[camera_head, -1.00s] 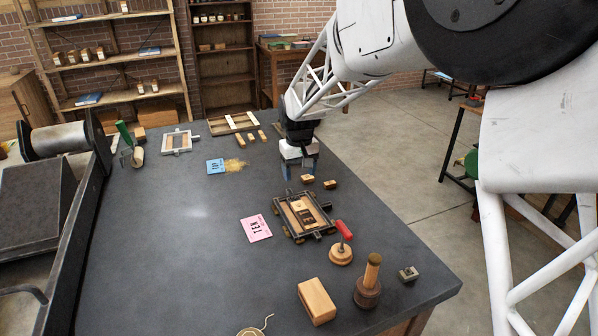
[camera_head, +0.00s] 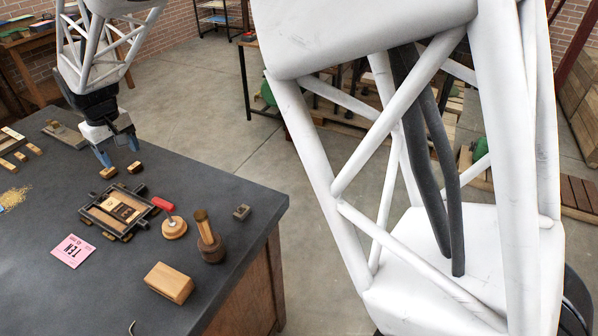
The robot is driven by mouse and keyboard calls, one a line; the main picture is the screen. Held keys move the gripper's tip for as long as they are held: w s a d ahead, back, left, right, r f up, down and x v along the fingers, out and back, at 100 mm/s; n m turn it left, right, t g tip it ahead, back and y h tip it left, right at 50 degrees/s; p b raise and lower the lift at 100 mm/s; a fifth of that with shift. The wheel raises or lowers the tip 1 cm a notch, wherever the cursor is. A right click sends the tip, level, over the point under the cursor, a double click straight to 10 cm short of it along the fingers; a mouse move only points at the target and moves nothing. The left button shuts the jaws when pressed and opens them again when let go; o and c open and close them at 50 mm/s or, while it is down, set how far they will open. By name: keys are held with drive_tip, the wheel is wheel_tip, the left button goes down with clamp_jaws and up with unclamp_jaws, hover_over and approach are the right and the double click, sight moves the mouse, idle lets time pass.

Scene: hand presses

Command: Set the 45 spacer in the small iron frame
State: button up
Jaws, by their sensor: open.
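The small iron frame (camera_head: 103,226) lies on the dark tabletop, holding a wooden block with dark type (camera_head: 123,208) and pale wooden strips. Two small wooden blocks lie just behind it, a left one (camera_head: 108,173) and a right one (camera_head: 135,167). No number is readable on either, so I cannot tell which is the 45 spacer. My gripper (camera_head: 118,150) points down just behind and above these two blocks. Its blue-tipped fingers are apart with nothing visible between them.
A pink card (camera_head: 72,250) lies left.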

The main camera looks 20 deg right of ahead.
drive_tip(key=s+d+r+m, duration=0.1)
drive_tip(key=s+d+r, duration=0.25)
drive_tip(key=d, duration=0.45)
drive_tip(key=s+d+r+m+t, duration=0.1)
drive_tip(key=s+d+r+m, duration=0.1)
drive_tip(key=s+d, duration=0.45)
drive_tip(key=s+d+r+m, duration=0.1)
drive_tip(key=s+d+r, duration=0.2)
drive_tip(key=d, duration=0.7)
drive_tip(key=s+d+f+m, duration=0.1)
drive_tip(key=s+d+m, duration=0.1)
drive_tip(key=s+d, duration=0.5)
drive_tip(key=s+d+f+m+t, duration=0.1)
drive_tip(key=s+d+f+m, duration=0.1)
drive_tip(key=s+d, duration=0.6)
drive_tip(key=s, duration=0.5)
drive_tip(key=shift+s+f, duration=0.3)
